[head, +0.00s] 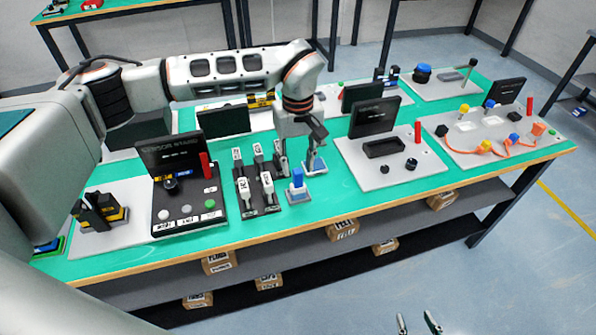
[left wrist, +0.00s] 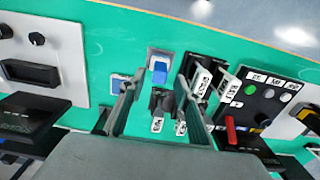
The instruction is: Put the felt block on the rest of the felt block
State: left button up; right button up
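A small blue block (head: 298,178), likely the felt block, stands upright on a light grey base (head: 298,194) near the front of the green table. The same block shows in the left wrist view (left wrist: 160,70). A second small plate with a blue middle (head: 318,168) lies behind it to the right, partly hidden by my gripper; it also shows in the left wrist view (left wrist: 117,84). I cannot tell which is the rest. My left gripper (head: 299,162) is open and empty, pointing down above and behind the block. My right gripper (head: 418,322) is open and empty at the bottom edge, over the floor.
Black racks with white labelled pieces (head: 267,184) stand just left of the block. A sensor stand with a dark screen (head: 169,154) is further left. A grey panel with a screen (head: 374,116) is to the right. Green table surface is clear in front.

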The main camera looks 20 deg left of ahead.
pick_arm(q)
notch_tip(320, 180, up, 9)
jog(key=shift+f+b, duration=0.15)
jog(key=shift+b, duration=0.2)
dwell(0.3)
